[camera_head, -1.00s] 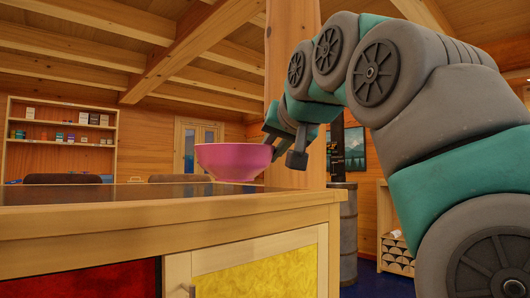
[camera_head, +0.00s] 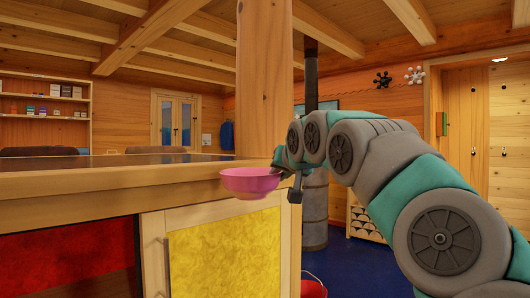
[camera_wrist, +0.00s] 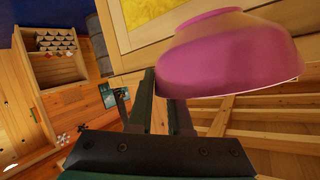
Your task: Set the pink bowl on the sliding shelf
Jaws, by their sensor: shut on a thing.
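The pink bowl (camera_head: 250,182) is upright in the head view, held at the front right corner of the counter, with its rim a little below the counter top's level. It also shows in the wrist view (camera_wrist: 225,62), where the picture is upside down. My gripper (camera_head: 290,183) is shut on the bowl's right-hand rim. In the wrist view my gripper's fingers (camera_wrist: 168,98) meet the bowl's near side. The bowl hides part of the counter edge. I cannot make out a sliding shelf in either view.
The counter (camera_head: 110,185) has a dark top and, below, a red panel (camera_head: 70,258) and a yellow door (camera_head: 225,255) with a handle. A wooden post (camera_head: 263,80) rises behind the bowl. A grey metal barrel (camera_head: 315,212) stands behind my arm. Blue floor lies open beside it.

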